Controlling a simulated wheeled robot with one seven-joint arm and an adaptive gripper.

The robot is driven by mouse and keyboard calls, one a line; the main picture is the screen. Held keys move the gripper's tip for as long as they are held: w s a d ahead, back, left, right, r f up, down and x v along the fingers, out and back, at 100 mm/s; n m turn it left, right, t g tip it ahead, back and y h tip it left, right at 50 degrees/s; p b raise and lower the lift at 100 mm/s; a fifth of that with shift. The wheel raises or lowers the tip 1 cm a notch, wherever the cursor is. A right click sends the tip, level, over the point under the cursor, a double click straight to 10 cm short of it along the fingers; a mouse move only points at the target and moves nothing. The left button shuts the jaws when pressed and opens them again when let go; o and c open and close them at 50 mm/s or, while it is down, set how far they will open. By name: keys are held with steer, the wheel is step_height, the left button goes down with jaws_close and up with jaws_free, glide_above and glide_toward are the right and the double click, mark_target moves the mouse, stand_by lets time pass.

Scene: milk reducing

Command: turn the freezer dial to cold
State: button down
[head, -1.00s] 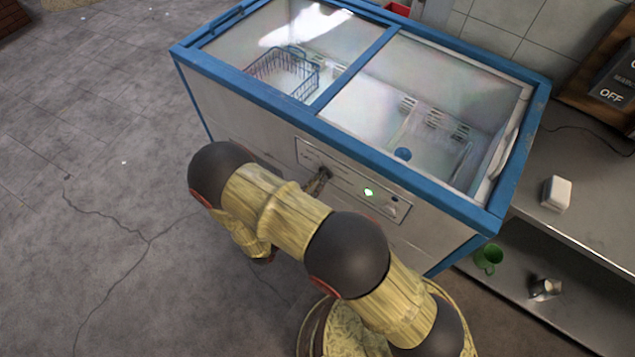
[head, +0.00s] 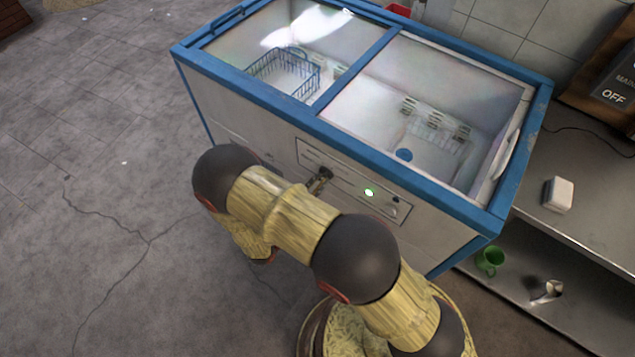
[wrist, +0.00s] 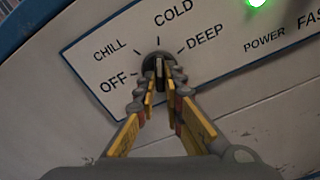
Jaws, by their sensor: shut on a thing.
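The freezer (head: 225,118) is a white chest with blue trim and sliding glass lids. Its white control panel (wrist: 95,60) carries the labels OFF, CHILL, COLD and DEEP around a dark round dial (wrist: 159,62). The dial's raised grip stands about upright in the wrist view, in line with the tick below COLD; its pointer mark is not clear. My gripper (wrist: 158,76) is shut on the dial, one finger on each side of the grip. In the head view my gripper (head: 320,180) meets the panel, partly hidden behind my arm.
A green light (head: 369,192) is lit to the right of the dial. A wire basket (head: 283,73) is inside the freezer. A counter at right holds a white block (head: 559,194); a green mug (head: 490,261) is on the shelf below. Floor at left is clear.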

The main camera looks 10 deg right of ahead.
steer(key=c, duration=1.9)
jaws_free()
steer(key=shift+s+a, duration=0.1)
steer(key=v, duration=1.1)
steer(key=shift+s+a, duration=0.25)
steer(key=shift+s, duration=0.05)
